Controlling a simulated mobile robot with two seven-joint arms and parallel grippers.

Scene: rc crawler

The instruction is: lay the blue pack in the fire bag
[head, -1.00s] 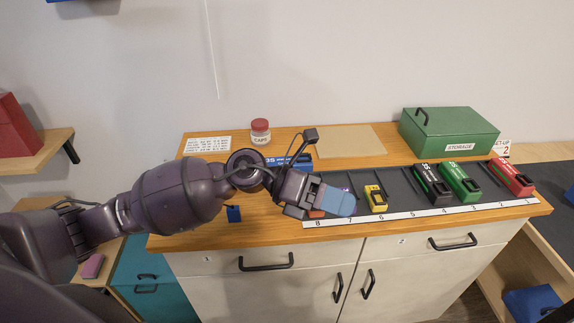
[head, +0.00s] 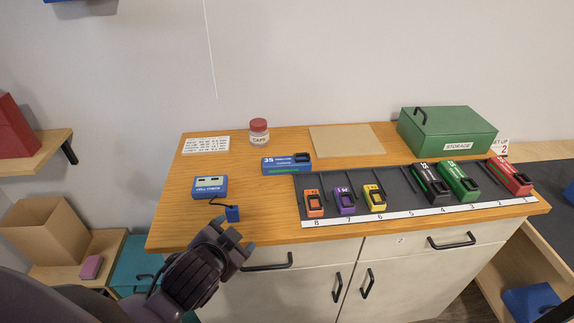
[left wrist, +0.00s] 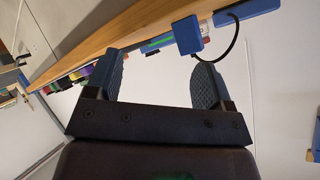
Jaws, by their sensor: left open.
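The blue pack (head: 287,163), marked 3S with a green stripe, lies on the wooden counter behind the left end of the slotted rack. It also shows in the left wrist view (left wrist: 157,42), beyond the fingers. My left gripper (head: 236,241) is open and empty at the counter's front left edge, well short of the pack. Its two fingers (left wrist: 160,85) stand wide apart in the left wrist view. My right gripper is not in view. I cannot make out a fire bag for certain.
A blue cell checker (head: 210,187) with a cabled blue plug (head: 233,213) lies near my left gripper. The dark rack (head: 400,206) holds several coloured packs. A caps jar (head: 259,132), a tan board (head: 347,140) and a green storage box (head: 448,131) stand behind.

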